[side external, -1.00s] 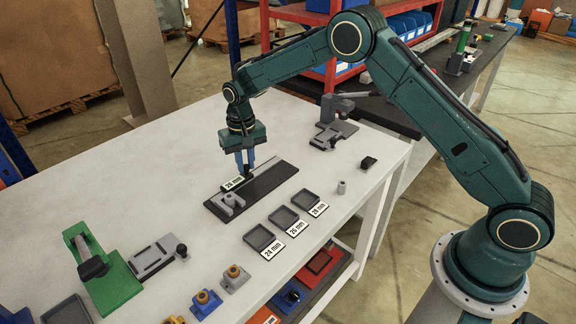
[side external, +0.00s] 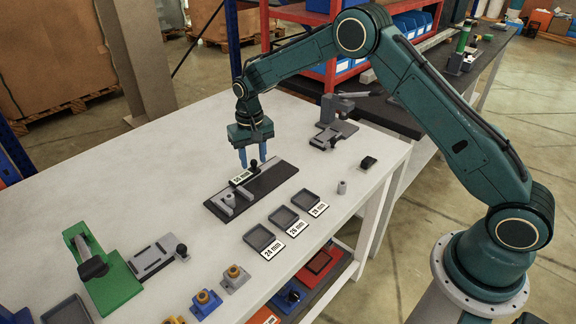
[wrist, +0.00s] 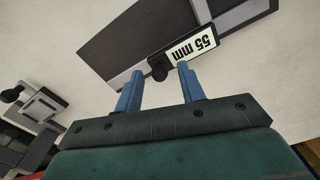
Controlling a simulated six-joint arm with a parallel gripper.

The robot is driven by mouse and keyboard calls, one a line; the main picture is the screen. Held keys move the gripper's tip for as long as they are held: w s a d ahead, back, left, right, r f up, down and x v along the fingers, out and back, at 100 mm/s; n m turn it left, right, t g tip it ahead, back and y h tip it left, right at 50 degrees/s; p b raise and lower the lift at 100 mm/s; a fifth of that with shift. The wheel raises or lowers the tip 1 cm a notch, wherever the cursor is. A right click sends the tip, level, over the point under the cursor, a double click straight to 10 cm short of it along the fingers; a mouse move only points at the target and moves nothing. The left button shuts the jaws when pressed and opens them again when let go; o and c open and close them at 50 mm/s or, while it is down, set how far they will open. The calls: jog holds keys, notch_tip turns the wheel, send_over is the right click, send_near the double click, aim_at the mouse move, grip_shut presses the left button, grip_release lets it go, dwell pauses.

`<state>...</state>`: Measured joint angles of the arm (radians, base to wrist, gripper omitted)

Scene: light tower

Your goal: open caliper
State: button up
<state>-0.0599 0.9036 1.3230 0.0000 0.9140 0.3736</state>
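The caliper (side external: 270,180) is a long dark base lying on the pale bench, with grey jaws (side external: 229,203) at its near-left end. Its slider carries a white readout plate (side external: 243,178), which reads 55 mm in the wrist view (wrist: 193,46), and a black knob (side external: 253,165). My gripper (side external: 256,161) has two blue fingers, spread and empty, just above the knob. In the wrist view the knob (wrist: 159,70) appears between and beyond the fingertips, with no visible contact.
Three dark trays labelled 24 mm (side external: 259,237), 26 mm (side external: 283,216) and 28 mm (side external: 304,201) stand in front of the caliper. A small grey cylinder (side external: 341,187) stands to their right. A green fixture (side external: 112,285) is at left, a grey device (side external: 334,130) behind. The bench's far left is clear.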

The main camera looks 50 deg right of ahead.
jog(key=shift+r, duration=0.1)
notch_tip(320, 180, up, 14)
jog(key=shift+f, duration=0.2)
dwell(0.5)
jog(key=shift+r, duration=0.1)
jog(key=s+d+r+n+t, duration=0.1)
jog(key=s+r, duration=0.6)
jog(key=s, duration=0.2)
jog(key=s+d+r+n+t, duration=0.1)
jog(key=s+r+t, duration=0.1)
jog(key=s+r, duration=0.7)
jog(key=s+f+t, duration=0.1)
jog(key=s+f, duration=0.1)
jog(key=s, duration=0.8)
jog(key=s+d+f+n+t, duration=0.1)
jog(key=s+f, duration=0.2)
jog(key=s, duration=0.8)
jog(key=shift+s+d+n+t, duration=0.15)
jog(key=shift+d+n+t, duration=0.05)
jog(key=shift+n+t, duration=0.1)
